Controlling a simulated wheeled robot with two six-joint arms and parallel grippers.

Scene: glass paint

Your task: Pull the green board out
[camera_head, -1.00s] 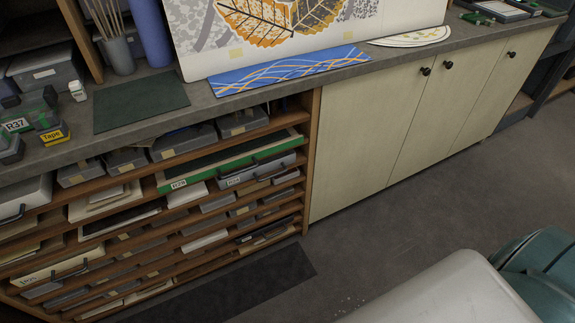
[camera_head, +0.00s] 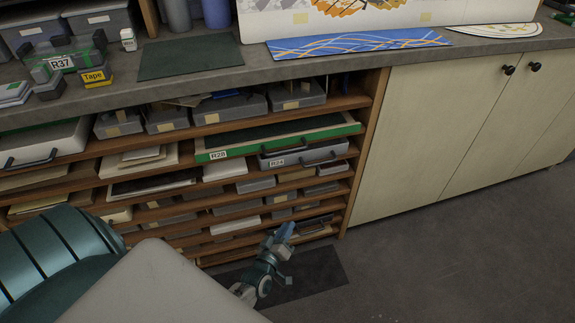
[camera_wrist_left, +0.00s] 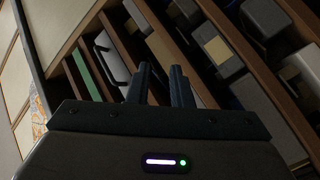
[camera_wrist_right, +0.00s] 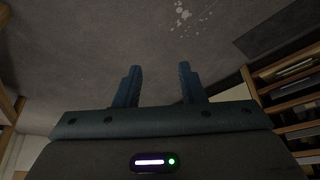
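The green board (camera_head: 240,150), labelled R28, lies flat in an upper slot of the wooden rack, its green front edge standing a little out past the shelves. It also shows in the left wrist view as a green strip (camera_wrist_left: 85,74) at upper left, apart from the fingers. My left gripper (camera_head: 288,231) is low in front of the rack, below the board and not touching it. In the left wrist view its fingers (camera_wrist_left: 161,67) are apart by a narrow gap, with nothing held. My right gripper (camera_wrist_right: 160,75) is open and empty over the grey floor, outside the head view.
A grey drawer (camera_head: 325,152) labelled R24, with a dark handle, sits just under the board. Other slots hold grey boxes and pale boards. A blue patterned strip (camera_head: 350,43) and a dark green mat (camera_head: 190,56) lie on the counter. The floor in front (camera_head: 420,260) is clear.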

